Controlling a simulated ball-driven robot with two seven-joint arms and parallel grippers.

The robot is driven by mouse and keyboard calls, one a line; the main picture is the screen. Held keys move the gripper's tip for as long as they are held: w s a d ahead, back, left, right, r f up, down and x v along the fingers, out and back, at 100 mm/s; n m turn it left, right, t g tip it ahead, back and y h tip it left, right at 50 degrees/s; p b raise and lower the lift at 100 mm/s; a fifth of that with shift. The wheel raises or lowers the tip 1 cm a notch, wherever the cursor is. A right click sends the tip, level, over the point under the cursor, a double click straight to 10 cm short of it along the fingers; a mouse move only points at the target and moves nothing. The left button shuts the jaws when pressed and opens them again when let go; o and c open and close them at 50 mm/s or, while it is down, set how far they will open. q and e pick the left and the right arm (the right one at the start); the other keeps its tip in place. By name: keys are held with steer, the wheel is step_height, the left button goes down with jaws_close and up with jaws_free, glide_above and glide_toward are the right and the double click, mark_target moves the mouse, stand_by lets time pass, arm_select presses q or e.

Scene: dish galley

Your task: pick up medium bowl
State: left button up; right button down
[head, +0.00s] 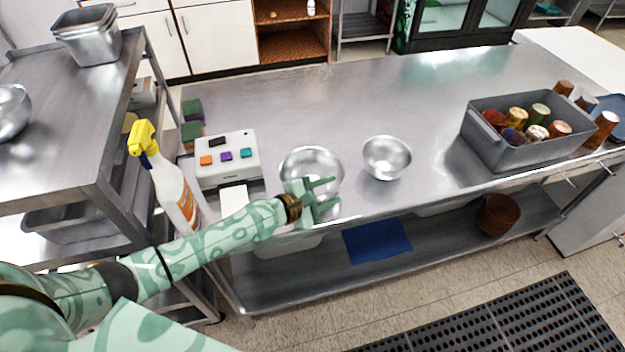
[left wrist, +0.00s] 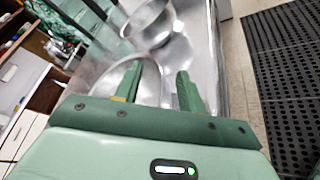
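Two shiny steel bowls stand on the steel counter. The left, slightly larger bowl (head: 308,160) is partly hidden by my left gripper (head: 333,191); the smaller bowl (head: 387,157) stands to its right. The frames do not settle which is the medium one. My left gripper is open, its fingers at the near right side of the left bowl. In the left wrist view, the open fingers (left wrist: 158,72) have the nearer bowl (left wrist: 148,85) around the left finger and partly between them; the other bowl (left wrist: 148,22) is beyond. My right gripper is not in view.
A white device (head: 227,160) with coloured buttons and a spray bottle (head: 175,190) are left of the bowls. A grey bin (head: 490,145) of cups stands at the right. Another steel bowl (head: 10,112) sits on the left cart. The counter behind the bowls is clear.

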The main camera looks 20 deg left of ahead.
arm_select(q)
steer(key=shift+c, duration=0.7)
jaws_close()
steer(key=shift+r, duration=0.15)
